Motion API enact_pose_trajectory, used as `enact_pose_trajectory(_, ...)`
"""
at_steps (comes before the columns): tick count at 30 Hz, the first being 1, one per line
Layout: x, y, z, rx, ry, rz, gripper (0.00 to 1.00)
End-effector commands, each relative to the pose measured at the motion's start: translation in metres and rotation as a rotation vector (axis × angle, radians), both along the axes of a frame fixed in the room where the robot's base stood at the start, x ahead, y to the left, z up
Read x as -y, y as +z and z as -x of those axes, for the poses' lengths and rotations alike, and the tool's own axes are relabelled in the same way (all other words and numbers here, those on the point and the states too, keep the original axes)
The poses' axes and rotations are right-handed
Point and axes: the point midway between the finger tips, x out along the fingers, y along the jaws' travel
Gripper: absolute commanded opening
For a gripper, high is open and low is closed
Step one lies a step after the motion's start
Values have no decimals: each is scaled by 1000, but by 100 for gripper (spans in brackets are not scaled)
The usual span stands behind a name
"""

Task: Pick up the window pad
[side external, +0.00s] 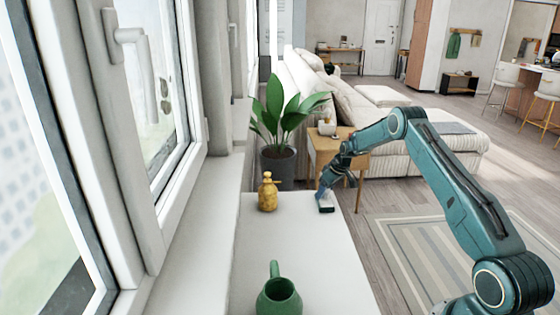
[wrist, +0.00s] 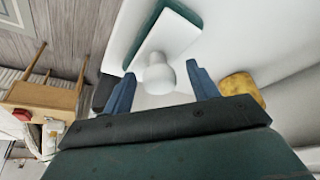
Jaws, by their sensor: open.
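The window pad (side external: 326,207) lies on the white counter near its far right corner. In the wrist view the window pad (wrist: 183,34) is a white plate with a teal edge layer and a round white knob handle (wrist: 158,75). My gripper (side external: 322,193) is directly above the pad, pointing down. In the wrist view my gripper (wrist: 160,85) is open, with its blue fingers on either side of the knob and visible gaps to it. Whether the fingertips are fully down at knob height is hard to tell.
A yellow soap bottle (side external: 267,194) stands left of the pad; it also shows in the wrist view (wrist: 240,86). A green jug (side external: 279,296) stands at the near end of the counter (side external: 300,245). A potted plant (side external: 278,160) and wooden side table (side external: 340,148) stand beyond.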

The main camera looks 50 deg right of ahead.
Motion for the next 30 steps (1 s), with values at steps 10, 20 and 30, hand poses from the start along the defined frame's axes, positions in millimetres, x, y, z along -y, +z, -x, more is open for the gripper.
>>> enact_pose_trajectory(10,0,-5,-2,1,0,1,59)
enact_pose_trajectory(20,0,-5,-2,0,0,0,47)
enact_pose_trajectory(30,0,-4,-2,1,0,0,6)
